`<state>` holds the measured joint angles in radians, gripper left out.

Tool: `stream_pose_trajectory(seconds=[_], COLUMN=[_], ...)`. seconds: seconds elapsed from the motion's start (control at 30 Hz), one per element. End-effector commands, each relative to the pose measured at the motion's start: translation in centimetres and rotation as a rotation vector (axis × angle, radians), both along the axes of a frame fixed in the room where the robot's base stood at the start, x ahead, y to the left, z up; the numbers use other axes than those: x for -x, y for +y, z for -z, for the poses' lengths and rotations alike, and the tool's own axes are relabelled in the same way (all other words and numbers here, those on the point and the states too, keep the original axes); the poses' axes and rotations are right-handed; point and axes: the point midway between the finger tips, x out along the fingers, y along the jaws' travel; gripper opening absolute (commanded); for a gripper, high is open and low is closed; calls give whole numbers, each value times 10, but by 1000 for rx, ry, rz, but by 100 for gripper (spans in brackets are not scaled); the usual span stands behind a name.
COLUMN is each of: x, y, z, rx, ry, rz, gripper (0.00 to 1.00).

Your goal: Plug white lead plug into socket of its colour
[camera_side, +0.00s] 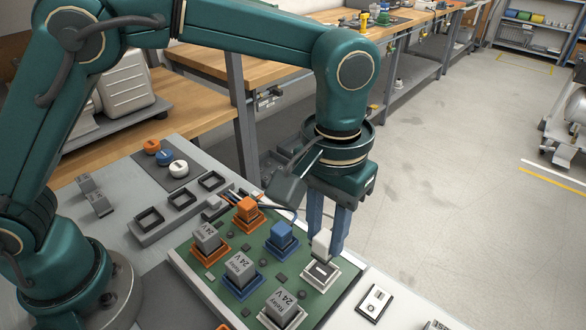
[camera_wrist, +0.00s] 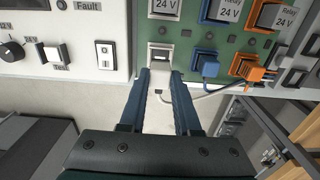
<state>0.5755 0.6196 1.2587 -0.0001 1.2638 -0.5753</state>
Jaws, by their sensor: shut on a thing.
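My gripper (camera_side: 326,246) points down, its two blue fingers shut on the white lead plug (camera_side: 321,240). In the wrist view the white plug (camera_wrist: 159,82) shows between the fingertips. The white socket (camera_side: 320,274) sits at the board's right corner, just below the plug in the side view. In the wrist view the white socket (camera_wrist: 160,54) lies just beyond the fingertips, with its dark slot uncovered. The plug is out of the slot; I cannot tell whether it touches the socket's rim. A pale lead (camera_wrist: 212,92) runs off to the right in the wrist view.
A blue plug (camera_side: 282,234) and an orange plug (camera_side: 247,208) sit in sockets beside the white one on the green board (camera_side: 293,262). Grey relays (camera_side: 241,268) stand in front of them. A white rocker switch (camera_side: 375,301) lies to the right. Open floor lies beyond.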

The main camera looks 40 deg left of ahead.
Motion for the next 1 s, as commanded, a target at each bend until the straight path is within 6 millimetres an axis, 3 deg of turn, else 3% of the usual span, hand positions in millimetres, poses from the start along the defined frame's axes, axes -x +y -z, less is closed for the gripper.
stream_pose_trajectory(seconds=[0.5, 1.0], x=[0, 0], y=[0, 0], z=[23, 25], rx=[0, 0], ry=[0, 0], rz=[0, 0], gripper=[0, 0])
